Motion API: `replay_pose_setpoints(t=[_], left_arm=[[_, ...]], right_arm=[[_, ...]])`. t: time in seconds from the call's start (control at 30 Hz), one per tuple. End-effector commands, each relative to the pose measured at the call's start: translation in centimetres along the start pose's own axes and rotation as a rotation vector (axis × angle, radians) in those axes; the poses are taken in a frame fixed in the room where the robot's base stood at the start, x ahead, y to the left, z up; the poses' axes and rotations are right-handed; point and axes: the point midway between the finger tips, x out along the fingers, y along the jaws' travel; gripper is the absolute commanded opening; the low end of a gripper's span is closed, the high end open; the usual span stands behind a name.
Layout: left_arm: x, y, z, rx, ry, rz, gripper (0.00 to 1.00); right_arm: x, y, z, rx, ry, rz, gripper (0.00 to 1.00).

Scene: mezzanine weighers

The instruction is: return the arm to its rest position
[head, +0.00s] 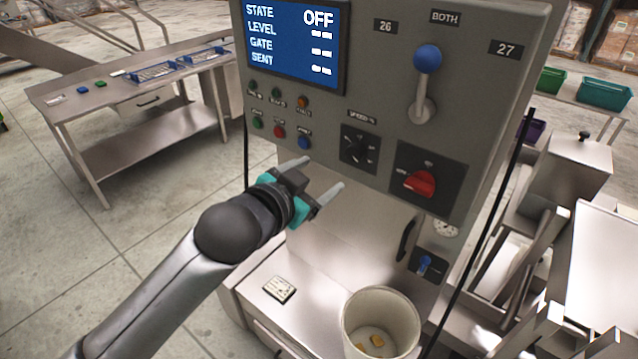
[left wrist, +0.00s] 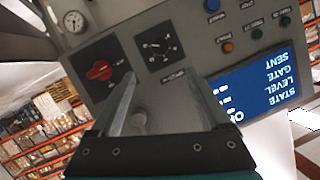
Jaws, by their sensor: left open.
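My left gripper (head: 318,178) is open and empty, held in front of the lower part of the grey control panel (head: 462,95). Its two fingers stand apart just below the push buttons and the speed knob (head: 358,147). In the left wrist view the open fingers (left wrist: 165,105) point at the panel, with the red rotary switch (left wrist: 99,70) to their left and the blue screen (left wrist: 255,92) to their right. I cannot tell whether a fingertip touches the panel. My right gripper is in neither view.
The screen (head: 293,45) reads STATE OFF. A blue-knobbed lever (head: 427,60) stands on the panel. Below are a white bucket (head: 412,318) with yellowish pieces inside and a small card (head: 279,289). A steel table (head: 150,137) stands at left. Open floor (head: 60,250) lies left of my arm.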

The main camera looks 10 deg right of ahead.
Motion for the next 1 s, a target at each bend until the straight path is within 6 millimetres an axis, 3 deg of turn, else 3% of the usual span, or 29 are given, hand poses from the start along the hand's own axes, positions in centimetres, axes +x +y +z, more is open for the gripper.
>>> replay_pose_setpoints(t=[0.47,0.57,0.67,0.77,1.0], left_arm=[[0.0,-0.1,0.0,0.0,-0.001,0.0,0.8],[0.4,-0.1,1.1,-0.012,-0.013,-0.005,0.8],[1.6,-0.2,4.9,-0.052,-0.052,-0.024,0.8],[3.1,-0.2,11.5,-0.117,-0.12,-0.054,0.8],[4.6,1.7,30.0,-0.276,-0.32,-0.128,0.8]], right_arm=[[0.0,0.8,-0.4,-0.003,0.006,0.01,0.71],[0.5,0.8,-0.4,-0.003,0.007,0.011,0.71],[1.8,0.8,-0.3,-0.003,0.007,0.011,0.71],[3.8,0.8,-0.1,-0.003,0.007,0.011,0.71],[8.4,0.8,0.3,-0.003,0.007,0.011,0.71]])
